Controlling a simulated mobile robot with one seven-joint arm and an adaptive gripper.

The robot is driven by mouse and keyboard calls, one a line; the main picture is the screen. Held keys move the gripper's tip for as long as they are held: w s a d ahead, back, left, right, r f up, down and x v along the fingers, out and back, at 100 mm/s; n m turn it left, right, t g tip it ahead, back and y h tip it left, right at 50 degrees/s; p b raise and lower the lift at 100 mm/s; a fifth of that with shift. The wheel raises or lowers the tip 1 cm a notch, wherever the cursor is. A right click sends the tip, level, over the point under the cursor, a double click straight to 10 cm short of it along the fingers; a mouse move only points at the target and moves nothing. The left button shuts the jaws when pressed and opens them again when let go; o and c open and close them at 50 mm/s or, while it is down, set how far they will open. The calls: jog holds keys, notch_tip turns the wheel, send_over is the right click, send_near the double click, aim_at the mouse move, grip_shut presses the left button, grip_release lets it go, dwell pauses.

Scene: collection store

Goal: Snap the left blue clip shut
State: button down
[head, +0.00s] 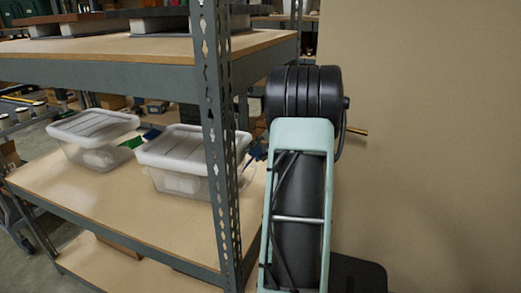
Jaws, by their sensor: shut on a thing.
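A clear plastic bin with a whitish lid (192,147) stands on the middle shelf, just left of the grey post and partly hidden by it. A blue clip (152,134) shows at its left end, close to the lid's edge. Another small blue part (256,153) shows at its right end, between the post and my arm. Both are too small to tell whether they are open or shut. My gripper cannot be made out; my arm rises at the right of the post, and its far end is hidden.
A similar bin (94,137) with a green clip (133,141) stands to the left. The perforated post (217,150) stands between my arm and most of the shelf. The shelf front (110,215) is bare. An upper shelf (130,50) hangs above; a beige wall (440,150) is at right.

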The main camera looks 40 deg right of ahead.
jog(key=shift+w+a+r+g+p, duration=0.15)
jog(key=shift+w+r+g+p, duration=0.05)
jog(key=shift+g+p, duration=0.25)
jog(key=shift+f+h, duration=0.1)
jog(key=shift+h, duration=0.2)
jog(key=c, duration=1.5)
grip_release()
jog(key=v, duration=1.2)
jog(key=shift+c, duration=0.5)
